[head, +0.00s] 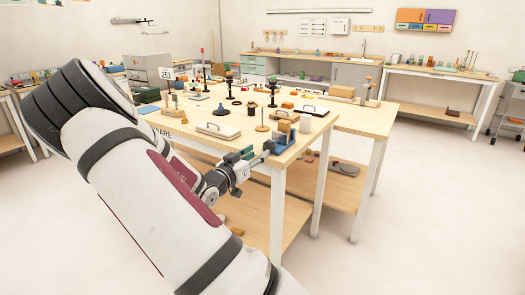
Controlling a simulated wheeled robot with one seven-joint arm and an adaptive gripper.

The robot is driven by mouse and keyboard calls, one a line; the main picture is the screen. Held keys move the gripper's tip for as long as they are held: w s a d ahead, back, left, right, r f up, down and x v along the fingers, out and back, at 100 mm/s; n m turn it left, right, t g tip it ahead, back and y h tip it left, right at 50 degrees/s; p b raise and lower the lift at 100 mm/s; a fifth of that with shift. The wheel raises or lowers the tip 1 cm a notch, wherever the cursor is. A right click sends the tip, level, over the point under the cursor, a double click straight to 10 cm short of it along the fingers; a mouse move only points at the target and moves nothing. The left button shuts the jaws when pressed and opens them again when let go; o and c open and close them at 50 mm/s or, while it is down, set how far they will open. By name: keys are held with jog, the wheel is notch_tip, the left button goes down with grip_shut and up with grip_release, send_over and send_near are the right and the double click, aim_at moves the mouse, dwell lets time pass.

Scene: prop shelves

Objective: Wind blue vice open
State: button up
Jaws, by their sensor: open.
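The blue vice (281,139) sits at the near right corner of the wooden table in the head view. It is small in the picture, and I cannot tell how far apart its jaws are. My gripper (266,152) is open at the table's front edge, just left of the vice and close to it. Its fingertips are too small to show whether they touch the vice or its handle. My white arm with a dark red panel reaches in from the lower left and covers part of the table front.
A green item (236,158) is at the table edge beside my wrist. A thin wooden post (262,118) and a flat case with a handle (218,131) stand nearby. Open floor lies to the right.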

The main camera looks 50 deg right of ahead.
jog(key=a, duration=0.6)
jog(key=shift+s+a, duration=0.25)
jog(key=shift+a, duration=0.15)
